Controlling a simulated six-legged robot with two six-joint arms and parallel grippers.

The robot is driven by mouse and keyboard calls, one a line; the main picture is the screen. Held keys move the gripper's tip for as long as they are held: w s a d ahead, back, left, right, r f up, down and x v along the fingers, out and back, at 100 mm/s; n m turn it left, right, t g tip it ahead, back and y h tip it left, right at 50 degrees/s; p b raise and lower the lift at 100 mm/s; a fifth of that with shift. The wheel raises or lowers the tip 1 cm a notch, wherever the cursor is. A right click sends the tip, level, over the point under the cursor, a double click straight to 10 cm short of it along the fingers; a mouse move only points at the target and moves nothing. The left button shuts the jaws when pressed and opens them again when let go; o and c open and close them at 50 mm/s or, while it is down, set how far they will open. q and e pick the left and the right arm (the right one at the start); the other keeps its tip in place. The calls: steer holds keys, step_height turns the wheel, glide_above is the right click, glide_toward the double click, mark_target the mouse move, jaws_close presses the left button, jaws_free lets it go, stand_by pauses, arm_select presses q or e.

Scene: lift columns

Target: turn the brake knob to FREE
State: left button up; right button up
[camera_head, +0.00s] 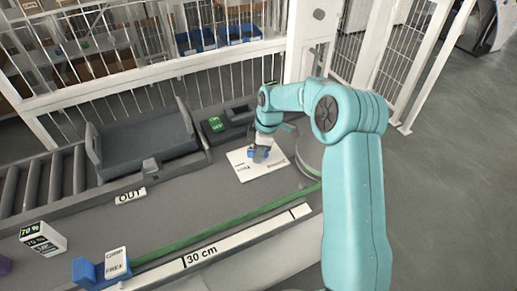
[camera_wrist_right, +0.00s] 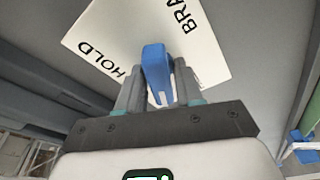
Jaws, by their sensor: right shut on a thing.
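The brake knob is a blue bar (camera_wrist_right: 155,65) over a white label plate (camera_wrist_right: 110,35). In the right wrist view the plate reads HOLD at lower left and BRA at upper right; no FREE mark shows there. In the head view the plate (camera_head: 243,172) lies on the grey deck, and the blue knob (camera_head: 254,156) is small and partly hidden by my gripper. My right gripper (camera_wrist_right: 157,84) is shut on the knob, one finger on each side; it also shows in the head view (camera_head: 262,150). My left gripper is not in view.
A dark grey carriage (camera_head: 150,140) stands behind the deck, beside rollers (camera_head: 40,185). A blue block (camera_head: 83,272) with a white card, a 70 % box (camera_head: 42,238) and a 30 cm strip (camera_head: 215,250) are nearer. A barred fence (camera_head: 150,80) is behind.

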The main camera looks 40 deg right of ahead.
steer(key=shift+a, duration=0.1)
steer(key=n+g, duration=0.1)
steer(key=n, duration=0.4)
steer(key=shift+y, duration=0.4)
steer(key=o, duration=0.7)
steer(key=shift+r+p, duration=0.25)
steer(key=shift+p, duration=0.15)
step_height(320, 180, up, 8)
steer(key=s+p, duration=0.1)
steer(key=p, duration=0.3)
steer(key=shift+s+a+r, duration=0.15)
steer(key=shift+s+a, duration=0.1)
steer(key=shift+s, duration=0.05)
